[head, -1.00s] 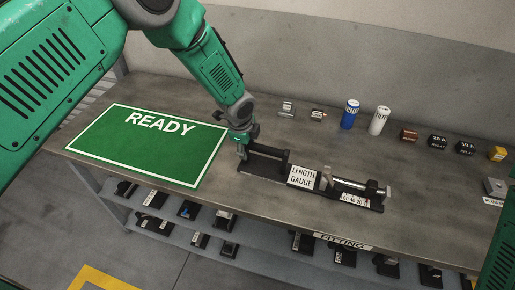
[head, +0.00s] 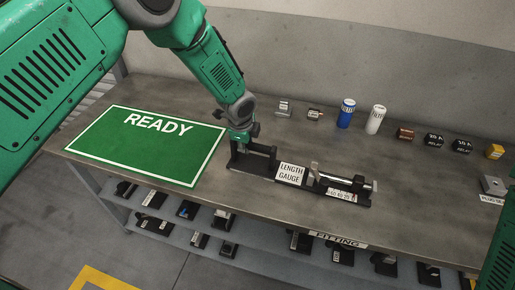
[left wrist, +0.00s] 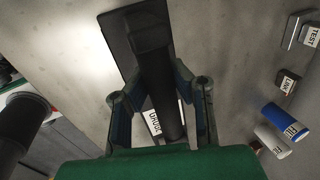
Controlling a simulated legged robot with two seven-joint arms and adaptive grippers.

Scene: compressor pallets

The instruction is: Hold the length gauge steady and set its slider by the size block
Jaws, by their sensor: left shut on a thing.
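The length gauge (head: 263,176) is a long dark fixture lying on the grey bench, with a white name label. A pale upright piece (head: 315,169), which looks like its slider, stands right of the label beside a rod and a numbered scale (head: 341,194). My left gripper (head: 240,144) is shut on the gauge's left end. In the left wrist view its fingers (left wrist: 160,100) straddle the gauge's dark bar (left wrist: 152,45). I cannot tell which small block is the size block. My right gripper is out of view.
Small metal blocks (head: 284,108), a blue cylinder (head: 346,113), a white cylinder (head: 377,119) and several small parts line the bench's back. A metal block (head: 493,185) sits at the right. A green READY mat (head: 150,160) lies at left. The bench front has free room.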

